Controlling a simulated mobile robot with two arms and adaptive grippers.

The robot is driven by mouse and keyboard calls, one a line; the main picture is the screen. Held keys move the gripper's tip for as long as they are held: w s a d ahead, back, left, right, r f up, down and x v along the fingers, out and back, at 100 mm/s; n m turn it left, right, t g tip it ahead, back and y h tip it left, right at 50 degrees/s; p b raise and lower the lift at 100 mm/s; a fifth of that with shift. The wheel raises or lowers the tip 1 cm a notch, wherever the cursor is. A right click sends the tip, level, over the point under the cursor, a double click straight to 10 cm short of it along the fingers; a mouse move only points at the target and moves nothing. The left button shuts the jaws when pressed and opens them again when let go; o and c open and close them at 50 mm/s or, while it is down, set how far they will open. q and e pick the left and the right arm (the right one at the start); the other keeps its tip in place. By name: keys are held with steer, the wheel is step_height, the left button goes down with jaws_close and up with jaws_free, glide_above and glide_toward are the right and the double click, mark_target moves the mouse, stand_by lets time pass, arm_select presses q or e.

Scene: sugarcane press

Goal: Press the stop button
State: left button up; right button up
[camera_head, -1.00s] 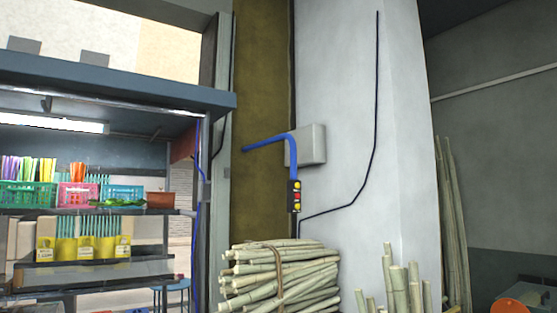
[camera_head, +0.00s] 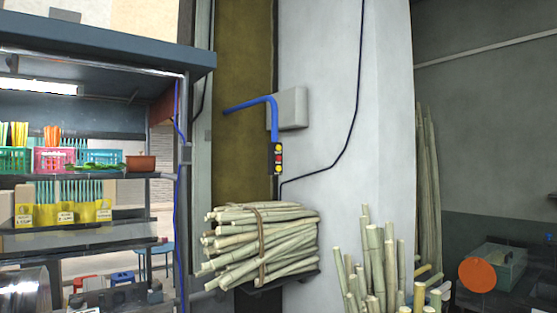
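A small black button box (camera_head: 277,159) hangs on the end of a blue bent bar (camera_head: 262,101) in front of the pale wall. It carries a red button (camera_head: 278,158) in the middle, with a yellow button above and another below. I cannot read any label on it. The box is near the middle of the head view, above a bundle of sugarcane. Neither of my grippers is in view.
A tied sugarcane bundle (camera_head: 262,240) rests on a dark rack below the box. Upright canes (camera_head: 375,260) stand to the right. A stall with shelves (camera_head: 90,181) fills the left. An orange disc (camera_head: 477,275) is at the lower right.

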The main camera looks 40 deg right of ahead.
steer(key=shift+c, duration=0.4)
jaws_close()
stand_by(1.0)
